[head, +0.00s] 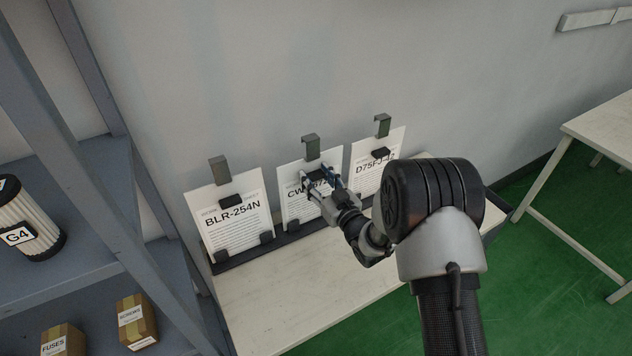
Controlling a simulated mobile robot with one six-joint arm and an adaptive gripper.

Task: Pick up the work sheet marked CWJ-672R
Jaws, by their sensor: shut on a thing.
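The work sheet marked CWJ-672R (294,207) is the middle one of three white sheets standing upright in a dark rack against the wall. Part of its code is hidden behind my gripper. My gripper (320,182) is at the upper middle of this sheet, its fingers shut on it near the dark clip piece. The sheet still stands in line with its neighbours, with its lower right part covered by my gripper and wrist.
Sheet BLR-254N (233,222) stands to the left and sheet D75FJ-42 (372,170) to the right, partly behind my arm. The pale table (300,290) is clear in front. A grey shelf (60,285) holds a G4 filter (25,222) and boxes at left.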

